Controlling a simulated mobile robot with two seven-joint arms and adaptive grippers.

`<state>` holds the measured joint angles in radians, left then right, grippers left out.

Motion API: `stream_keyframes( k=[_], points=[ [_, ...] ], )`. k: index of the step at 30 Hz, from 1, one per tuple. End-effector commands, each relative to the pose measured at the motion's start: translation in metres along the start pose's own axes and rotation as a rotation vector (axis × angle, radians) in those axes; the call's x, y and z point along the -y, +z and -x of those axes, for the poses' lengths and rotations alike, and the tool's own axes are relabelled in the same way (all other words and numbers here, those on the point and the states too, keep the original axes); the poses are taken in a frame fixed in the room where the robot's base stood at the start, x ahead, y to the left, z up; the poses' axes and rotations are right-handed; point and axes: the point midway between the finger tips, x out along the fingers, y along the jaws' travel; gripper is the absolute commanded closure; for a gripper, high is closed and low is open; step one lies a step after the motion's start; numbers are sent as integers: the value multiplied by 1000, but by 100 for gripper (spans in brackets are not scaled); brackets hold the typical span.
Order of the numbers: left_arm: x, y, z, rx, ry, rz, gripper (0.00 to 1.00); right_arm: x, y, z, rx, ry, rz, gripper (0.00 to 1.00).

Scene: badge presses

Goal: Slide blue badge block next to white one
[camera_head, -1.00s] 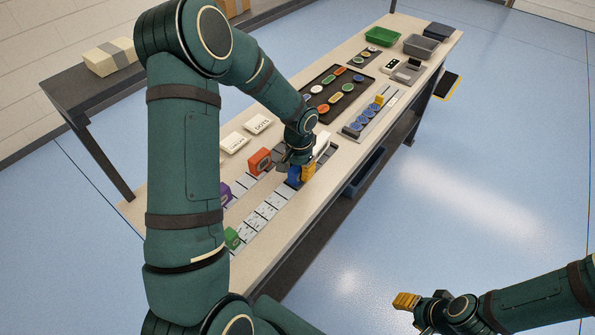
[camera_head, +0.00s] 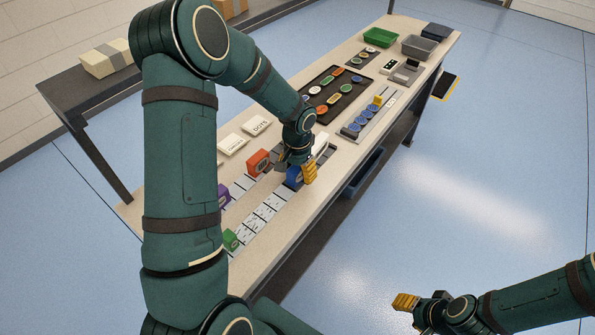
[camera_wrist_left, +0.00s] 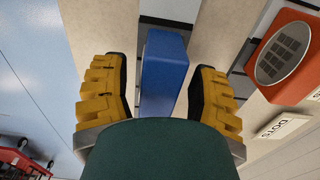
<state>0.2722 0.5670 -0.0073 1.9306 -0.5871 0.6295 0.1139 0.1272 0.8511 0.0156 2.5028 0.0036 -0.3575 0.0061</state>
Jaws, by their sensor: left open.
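The blue badge block (camera_head: 294,178) stands on the strip of tiles near the front edge of the bench. My left gripper (camera_head: 302,172) is at it. In the left wrist view the blue block (camera_wrist_left: 163,75) lies between the open yellow fingers (camera_wrist_left: 160,68), with a gap on each side. A white piece (camera_head: 321,142), likely the white block, shows just beyond my left gripper and is partly hidden by it. My right gripper (camera_head: 406,301) is away from the bench, over the floor; its finger opening is unclear.
An orange block (camera_head: 258,162) stands behind the blue one; it also shows in the left wrist view (camera_wrist_left: 284,53). Purple (camera_head: 223,194) and green (camera_head: 230,239) blocks stand nearer me. A dark tray (camera_head: 336,95) of badges lies farther along the bench.

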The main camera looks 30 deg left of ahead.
Motion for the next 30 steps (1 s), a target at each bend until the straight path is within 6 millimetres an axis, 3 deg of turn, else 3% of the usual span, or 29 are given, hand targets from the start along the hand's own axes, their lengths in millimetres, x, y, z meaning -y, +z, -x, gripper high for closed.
stream_keyframes(
  k=[16,21,30],
  points=[
    [0,-1,98,-4,-1,0,40,0,0,0,0,0,0,53],
    [0,0,112,-2,-1,-1,40,0,0,0,0,0,0,53],
    [0,0,115,0,0,-1,40,0,-4,0,-10,1,-3,53]
  ],
)
